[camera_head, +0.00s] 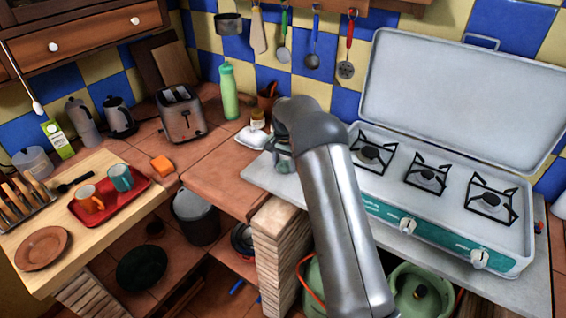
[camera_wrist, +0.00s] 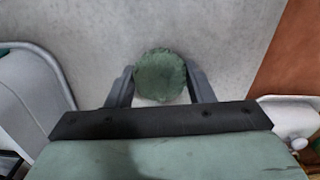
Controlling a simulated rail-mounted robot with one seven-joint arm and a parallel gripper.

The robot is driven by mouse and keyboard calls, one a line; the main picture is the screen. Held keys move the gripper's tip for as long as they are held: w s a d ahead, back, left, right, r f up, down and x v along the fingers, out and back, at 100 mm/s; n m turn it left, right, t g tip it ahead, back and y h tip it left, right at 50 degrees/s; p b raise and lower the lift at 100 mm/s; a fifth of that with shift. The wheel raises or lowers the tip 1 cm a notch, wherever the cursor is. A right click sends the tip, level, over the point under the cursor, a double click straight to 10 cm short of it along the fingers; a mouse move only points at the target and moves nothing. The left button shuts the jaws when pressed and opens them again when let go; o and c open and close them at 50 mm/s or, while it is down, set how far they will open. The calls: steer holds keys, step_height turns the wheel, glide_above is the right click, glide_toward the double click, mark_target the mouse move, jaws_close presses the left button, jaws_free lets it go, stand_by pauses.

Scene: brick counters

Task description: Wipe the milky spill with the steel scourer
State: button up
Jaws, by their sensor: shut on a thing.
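My gripper (camera_wrist: 160,80) is shut on a round, rough, green-grey pad, which I take to be the steel scourer (camera_wrist: 159,74). The pad sits between the two fingertips, over the pale grey counter slab (camera_wrist: 105,32). I cannot tell whether it touches the slab. In the head view my gripper is mostly hidden behind my arm, at the slab's back left corner beside the stove, and the scourer cannot be made out. I cannot pick out the milky spill against the pale slab in either view.
The open camping stove (camera_head: 437,190) stands right of my gripper; its edge also shows at left in the wrist view (camera_wrist: 30,95). A white dish (camera_head: 252,137) sits close on the left, on the terracotta tiles (camera_head: 215,178). A green bottle (camera_head: 228,92) and toaster (camera_head: 181,115) stand farther left.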

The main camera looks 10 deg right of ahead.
steer(key=shift+w+d+p, duration=0.5)
steer(key=shift+w+d, duration=0.35)
steer(key=shift+s+a+f, duration=0.15)
steer(key=shift+s+a, duration=0.05)
steer(key=shift+s+a+b, duration=0.9)
steer(key=shift+s+a, duration=0.2)
steer(key=shift+s, duration=0.05)
steer(key=shift+s+a+r+p, duration=0.15)
steer(key=shift+r+p, duration=0.3)
steer(key=shift+r, duration=0.65)
steer(key=shift+r+p, duration=1.6)
steer(key=shift+r, duration=1.5)
steer(key=shift+f, duration=0.1)
